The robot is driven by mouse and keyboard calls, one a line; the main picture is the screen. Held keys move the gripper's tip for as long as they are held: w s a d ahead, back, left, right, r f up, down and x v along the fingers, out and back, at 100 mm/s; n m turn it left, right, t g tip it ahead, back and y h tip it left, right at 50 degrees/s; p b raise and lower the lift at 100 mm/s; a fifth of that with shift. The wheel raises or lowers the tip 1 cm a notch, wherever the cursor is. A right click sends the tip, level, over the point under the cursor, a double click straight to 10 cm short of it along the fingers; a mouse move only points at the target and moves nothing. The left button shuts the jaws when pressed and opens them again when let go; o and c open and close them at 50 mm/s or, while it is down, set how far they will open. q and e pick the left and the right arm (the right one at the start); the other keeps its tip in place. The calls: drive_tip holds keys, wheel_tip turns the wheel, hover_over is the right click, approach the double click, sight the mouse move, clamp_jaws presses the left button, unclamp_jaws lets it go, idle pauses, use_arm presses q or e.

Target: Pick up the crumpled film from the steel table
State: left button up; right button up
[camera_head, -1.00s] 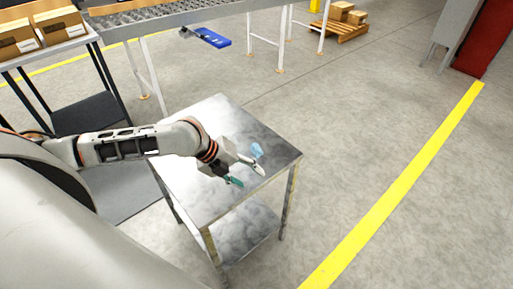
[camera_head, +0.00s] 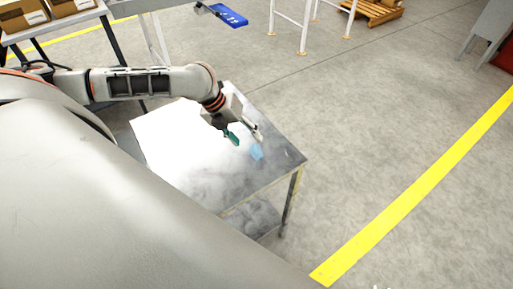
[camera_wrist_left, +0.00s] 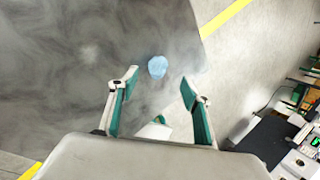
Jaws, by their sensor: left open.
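The crumpled film (camera_head: 256,152) is a small light-blue lump on the steel table (camera_head: 200,175), towards its right side. In the left wrist view the film (camera_wrist_left: 157,67) lies on the grey tabletop (camera_wrist_left: 60,75), just beyond the fingertips and roughly midway between them. My left gripper (camera_head: 247,138) is open and empty, its teal-padded fingers spread over the tabletop. In the head view its fingertips are just above the film in the picture. I cannot tell their exact height. In the wrist view the open fingers (camera_wrist_left: 160,78) do not touch the film. My right gripper is not seen.
A blue object (camera_head: 228,15) is near the conveyor frame at the top. Cardboard boxes (camera_head: 25,14) sit on a stand at top left. A wooden pallet (camera_head: 375,10) is at the back. The floor right of the table, crossed by a yellow line (camera_head: 430,180), is clear.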

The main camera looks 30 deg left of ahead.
sight(252, 145)
use_arm(q)
drive_tip(key=x, duration=0.5)
drive_tip(key=shift+a+f, duration=0.15)
drive_tip(key=shift+a, duration=0.1)
drive_tip(key=c, duration=0.9)
